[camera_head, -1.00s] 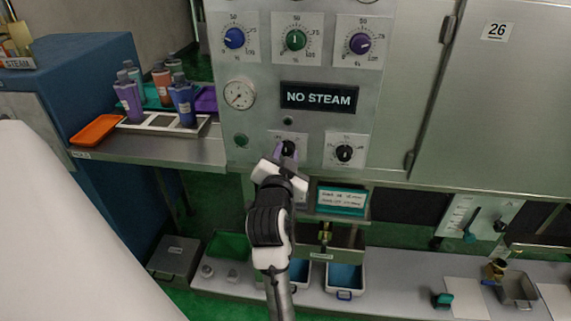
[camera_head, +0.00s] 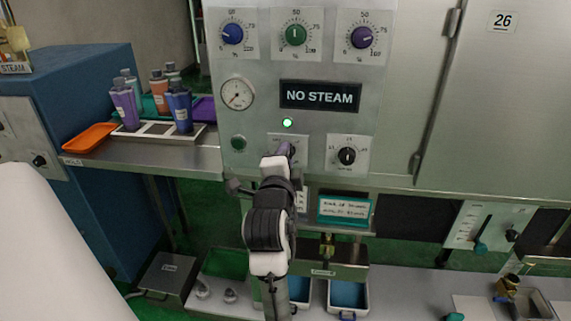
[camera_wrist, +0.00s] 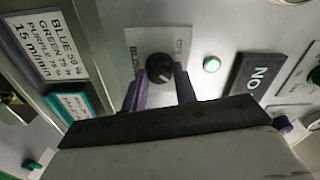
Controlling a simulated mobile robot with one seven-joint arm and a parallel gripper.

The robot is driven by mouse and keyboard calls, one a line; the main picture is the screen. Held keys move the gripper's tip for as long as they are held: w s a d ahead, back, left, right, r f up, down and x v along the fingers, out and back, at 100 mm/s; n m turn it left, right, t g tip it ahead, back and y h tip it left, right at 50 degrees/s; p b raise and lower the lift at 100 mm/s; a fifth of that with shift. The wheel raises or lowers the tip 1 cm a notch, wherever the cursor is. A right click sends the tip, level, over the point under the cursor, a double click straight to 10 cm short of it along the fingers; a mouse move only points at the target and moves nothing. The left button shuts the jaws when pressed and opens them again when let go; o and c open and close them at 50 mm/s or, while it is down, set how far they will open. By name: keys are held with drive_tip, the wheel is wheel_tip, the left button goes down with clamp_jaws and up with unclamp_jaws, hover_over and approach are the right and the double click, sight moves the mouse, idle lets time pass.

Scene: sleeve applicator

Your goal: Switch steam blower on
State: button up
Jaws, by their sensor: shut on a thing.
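The blower switch is a black rotary knob (camera_wrist: 160,69) on a white plate (camera_wrist: 172,42) marked "BLO…", its label partly hidden. My gripper (camera_wrist: 161,88) has its purple fingers shut on the knob, one on each side. In the head view my gripper (camera_head: 284,152) covers most of that knob, on the lower left of the grey panel (camera_head: 255,70). A small green lamp (camera_head: 287,123) glows just above it; it also shows lit in the wrist view (camera_wrist: 211,64). The display (camera_head: 320,96) reads "NO STEAM".
A second black knob (camera_head: 347,156) sits close to the right of my gripper. Blue (camera_head: 232,34), green (camera_head: 295,35) and purple (camera_head: 362,37) dials and a gauge (camera_head: 237,94) are above. A metal shelf (camera_head: 190,160) with bottles juts out at left; a green-framed card (camera_head: 345,209) is below.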

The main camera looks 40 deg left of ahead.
drive_tip(key=shift+m, duration=0.6)
drive_tip(key=o, duration=1)
drive_tip(key=shift+c, duration=0.2)
drive_tip(key=shift+s+d, duration=0.1)
